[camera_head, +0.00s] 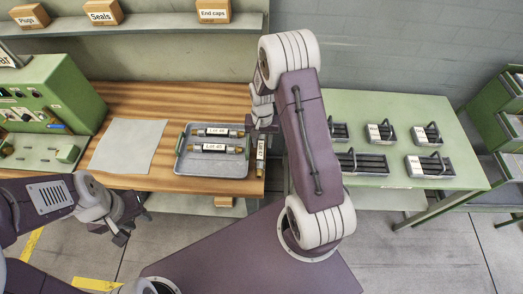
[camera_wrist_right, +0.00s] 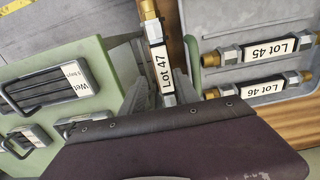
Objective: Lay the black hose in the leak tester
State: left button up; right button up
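A black hose labelled Lot 47 (camera_head: 261,153) with brass ends is upright in the picture, over the wooden table's right edge. My right gripper (camera_head: 262,122) appears shut on it; the wrist view shows the hose (camera_wrist_right: 158,58) between grey fingers, its lower end hidden by my arm. It looks raised off the table. Similar hoses, Lot 45 (camera_head: 217,132) and Lot 46 (camera_head: 215,148), lie in a grey tray (camera_head: 212,169). The green leak tester (camera_head: 60,87) stands at left, with a pale bed (camera_head: 38,160) in front. My left gripper (camera_head: 128,222) is open and empty in front of the table.
A pale mat (camera_head: 128,146) lies between tester and tray. Labelled boxes (camera_head: 103,12) stand on the back shelf. A green shelf unit (camera_head: 497,115) is far right. A gap separates the tables.

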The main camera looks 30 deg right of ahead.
aim_at(260, 149)
jog(key=shift+w+a+f, duration=0.1)
jog(key=shift+f, duration=0.3)
jog(key=f, duration=0.2)
jog(key=f+p, duration=0.1)
jog(key=f, duration=0.1)
jog(key=shift+a, duration=0.25)
jog(key=shift+d+f, duration=0.15)
jog(key=shift+f, duration=0.2)
grip_shut()
jog(key=shift+w+r, duration=0.1)
jog(key=shift+r, duration=0.05)
jog(key=shift+r, duration=0.35)
jog(key=r, duration=0.2)
jog(key=s+r+b, duration=0.1)
jog(key=shift+s+a+r, duration=0.1)
jog(key=shift+a+r, duration=0.15)
jog(key=shift+r, duration=0.15)
jog(key=s+a+r+b, duration=0.1)
jog(key=s+a+r, duration=0.2)
jog(key=s+r, duration=0.3)
jog(key=s, duration=0.4)
jog(key=shift+r, duration=0.15)
